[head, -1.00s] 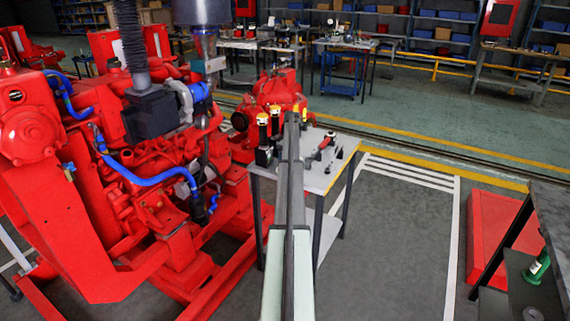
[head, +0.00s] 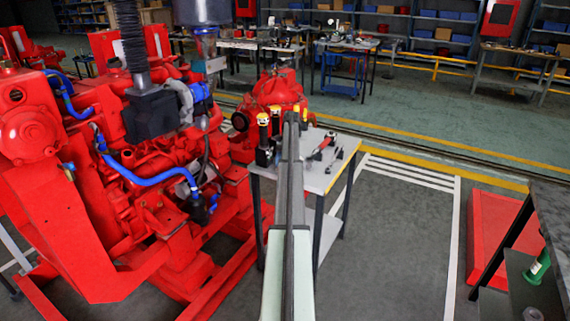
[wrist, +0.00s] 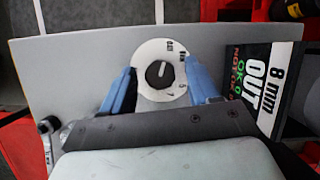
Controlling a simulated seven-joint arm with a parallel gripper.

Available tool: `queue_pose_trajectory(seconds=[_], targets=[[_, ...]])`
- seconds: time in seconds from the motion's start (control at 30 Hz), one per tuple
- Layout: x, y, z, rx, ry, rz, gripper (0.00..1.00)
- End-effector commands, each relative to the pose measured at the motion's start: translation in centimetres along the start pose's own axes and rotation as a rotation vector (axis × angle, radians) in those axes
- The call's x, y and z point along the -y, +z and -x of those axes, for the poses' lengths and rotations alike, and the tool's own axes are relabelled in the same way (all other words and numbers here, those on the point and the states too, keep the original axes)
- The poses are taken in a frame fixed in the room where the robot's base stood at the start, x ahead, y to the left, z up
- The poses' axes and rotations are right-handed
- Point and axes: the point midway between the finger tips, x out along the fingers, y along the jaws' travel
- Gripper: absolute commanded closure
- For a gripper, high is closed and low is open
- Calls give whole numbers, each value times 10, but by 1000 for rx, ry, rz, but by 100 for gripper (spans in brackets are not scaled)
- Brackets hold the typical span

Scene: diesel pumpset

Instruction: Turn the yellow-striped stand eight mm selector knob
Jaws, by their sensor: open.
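In the wrist view a round white dial (wrist: 145,52) with small dark markings carries a dark selector knob (wrist: 159,74) at its centre. The knob's pointer leans up and to the right. My gripper (wrist: 160,68) is open, with one blue finger on each side of the dial. The knob is between the fingers, with a gap on both sides. A black panel (wrist: 262,80) reading "8 mm", "OUT" and "OK" lies just right of the right finger. In the head view my arm hides the gripper and knob. Yellow-topped black stands (head: 262,136) show on the bench; their stripes are too small to tell.
The grey bench top (head: 313,181) is mostly bare near its front. A red-handled tool (head: 324,146) lies at its right. A large red engine (head: 150,190) stands close on the left. Open floor lies right of the bench.

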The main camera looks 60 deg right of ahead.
Motion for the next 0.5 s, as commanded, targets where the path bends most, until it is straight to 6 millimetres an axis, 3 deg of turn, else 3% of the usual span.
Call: queue_pose_trajectory(seconds=[0.27,0.5], targets=[[0,-1,4,0,0,0,40],[0,-1,30,-2,0,0,40]])
